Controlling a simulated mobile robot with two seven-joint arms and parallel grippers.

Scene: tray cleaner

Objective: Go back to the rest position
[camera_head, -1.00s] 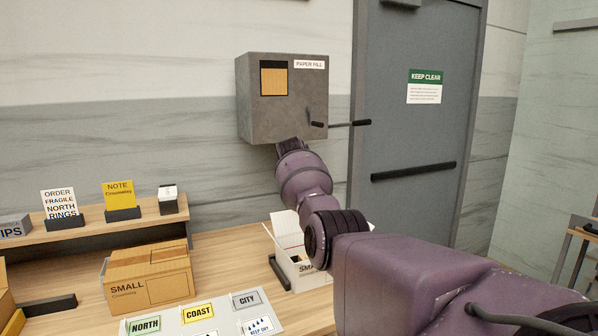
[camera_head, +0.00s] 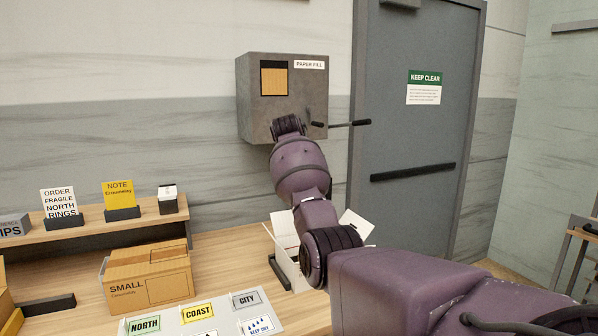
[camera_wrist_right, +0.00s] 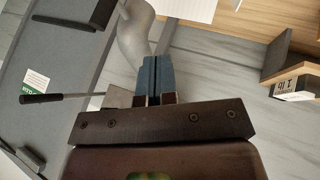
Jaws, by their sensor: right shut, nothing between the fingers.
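My right arm comes in from the lower right of the head view and reaches up to the front of the grey paper fill box (camera_head: 255,115) on the wall. Its wrist covers the box's lower front, and its fingers are hidden in that view. In the right wrist view, my right gripper (camera_wrist_right: 154,65) has its blue fingers together with nothing between them. A grey curved spout (camera_wrist_right: 135,35) shows just behind the fingertips. My left gripper is not in view.
The box's lever (camera_head: 345,124) sticks out right of my wrist. An open white carton (camera_head: 285,235) stands on the bench partly behind my arm. A closed small carton (camera_head: 125,285), a label board (camera_head: 180,325) and a shelf (camera_head: 95,228) are left. A grey door (camera_head: 400,140) is right.

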